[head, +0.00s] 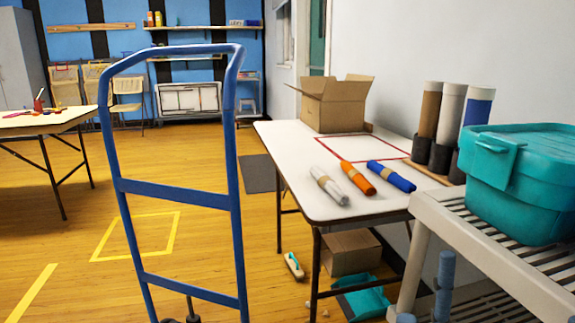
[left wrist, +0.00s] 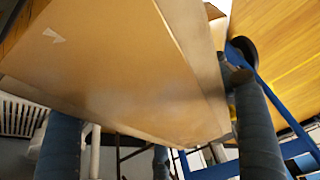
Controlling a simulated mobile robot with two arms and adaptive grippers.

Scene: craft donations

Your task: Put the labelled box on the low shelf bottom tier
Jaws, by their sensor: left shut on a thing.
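A large brown cardboard box (left wrist: 115,75) with a small pale mark near its upper left fills much of the left wrist view. My left gripper (left wrist: 155,110) is shut on it; blue-grey fingers show on both sides. The held box cannot be made out in the head view. The low shelf, a pale slatted unit (head: 432,205), stands at the right of the head view. A teal lidded bin (head: 520,190) sits on its top. Only a little of its lower slats shows, at the bottom right. My right gripper is not in view.
A blue hand truck (head: 175,193) stands in front; it also shows in the left wrist view (left wrist: 270,95). A white table (head: 290,150) bears an open carton (head: 333,107) and several rolls.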

